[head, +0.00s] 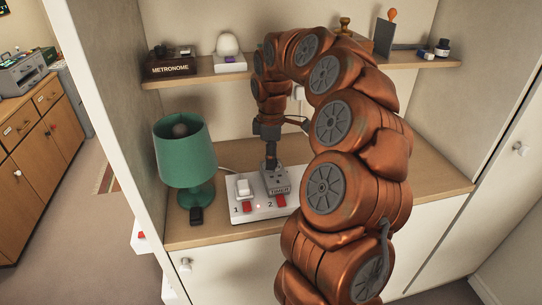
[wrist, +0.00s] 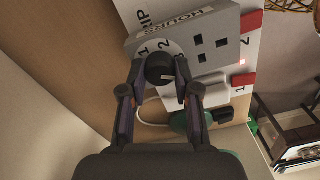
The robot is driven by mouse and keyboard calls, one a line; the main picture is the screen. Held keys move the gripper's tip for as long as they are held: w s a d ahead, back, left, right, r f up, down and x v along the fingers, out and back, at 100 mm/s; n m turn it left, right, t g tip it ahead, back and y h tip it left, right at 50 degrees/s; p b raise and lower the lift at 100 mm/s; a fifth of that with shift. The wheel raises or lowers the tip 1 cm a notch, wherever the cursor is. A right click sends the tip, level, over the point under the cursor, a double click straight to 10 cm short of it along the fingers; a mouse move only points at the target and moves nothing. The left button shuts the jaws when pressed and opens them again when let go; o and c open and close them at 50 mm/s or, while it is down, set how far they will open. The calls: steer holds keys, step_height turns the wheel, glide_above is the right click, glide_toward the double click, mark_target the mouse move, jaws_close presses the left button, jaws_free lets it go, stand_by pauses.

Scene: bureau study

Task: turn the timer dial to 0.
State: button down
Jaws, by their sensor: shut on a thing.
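The timer (head: 277,183) is a grey box plugged into a white power strip (head: 250,215) on the desk shelf. In the wrist view the timer (wrist: 207,27) shows the word HOURS, socket slots and a pale dial face with 1, 2 and 3 readable. Its dial (wrist: 160,69) is a round black knob with a short pale mark; no 0 is readable. My gripper (wrist: 160,72) is shut on the knob, one finger on each side. In the head view my gripper (head: 270,163) reaches down onto the timer, hiding the knob.
A white plug (head: 244,187) and red switches (head: 279,201) are on the strip beside the timer. A green lamp (head: 184,152) stands at left. The desk's right part is clear behind my arm.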

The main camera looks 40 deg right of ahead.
steer(key=n+p, duration=0.1)
steer(key=n, duration=0.4)
stand_by(0.6)
steer(key=c, duration=0.8)
jaws_free()
step_height(320, 180, up, 12)
steer(key=shift+w, duration=0.1)
stand_by(0.6)
